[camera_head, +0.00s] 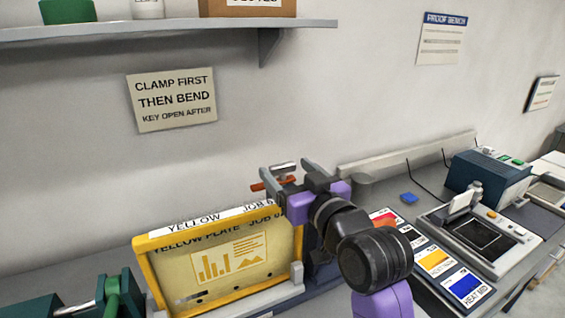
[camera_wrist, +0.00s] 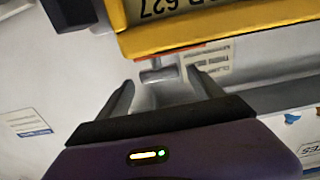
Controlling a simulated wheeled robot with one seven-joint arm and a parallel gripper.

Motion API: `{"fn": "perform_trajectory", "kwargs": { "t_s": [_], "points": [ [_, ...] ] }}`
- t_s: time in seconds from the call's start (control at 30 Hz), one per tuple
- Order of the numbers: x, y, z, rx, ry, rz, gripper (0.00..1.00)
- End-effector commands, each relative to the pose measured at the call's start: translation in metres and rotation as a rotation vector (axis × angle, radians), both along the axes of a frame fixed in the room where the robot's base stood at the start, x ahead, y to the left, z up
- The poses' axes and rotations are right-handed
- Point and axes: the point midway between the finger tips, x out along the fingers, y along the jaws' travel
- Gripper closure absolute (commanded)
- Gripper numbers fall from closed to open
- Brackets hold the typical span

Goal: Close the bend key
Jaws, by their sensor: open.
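A small grey metal bar on a short stem, which I take to be the bend key (camera_wrist: 158,75), shows in the wrist view between the tips of my open gripper (camera_wrist: 162,88). An orange-red strip (camera_wrist: 172,51) lies just beyond it, below the yellow frame (camera_wrist: 215,36). In the head view my gripper (camera_head: 292,173) is at the upper right corner of the yellow-framed plate (camera_head: 225,262), with the grey bar (camera_head: 284,168) between its fingers. Whether a finger touches the bar I cannot tell. My wrist hides what lies behind the plate's right side.
A wall sign (camera_head: 175,98) reads "Clamp first, then bend, key open after". A shelf (camera_head: 180,29) overhangs at upper left. A green device (camera_head: 113,292) stands at lower left. Colour cards (camera_head: 436,262) and a blue machine (camera_head: 487,178) are on the right of the bench.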

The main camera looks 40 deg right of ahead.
Motion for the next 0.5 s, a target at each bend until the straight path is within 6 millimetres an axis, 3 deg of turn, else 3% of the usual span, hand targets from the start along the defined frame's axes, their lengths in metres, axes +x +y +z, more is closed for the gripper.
{"fn": "perform_trajectory", "kwargs": {
  "t_s": [0.2,0.5],
  "points": [
    [0.025,-0.005,0.001,0.000,0.000,0.000,0.24],
    [0.030,-0.006,0.000,0.000,-0.001,0.000,0.24]
  ]
}}
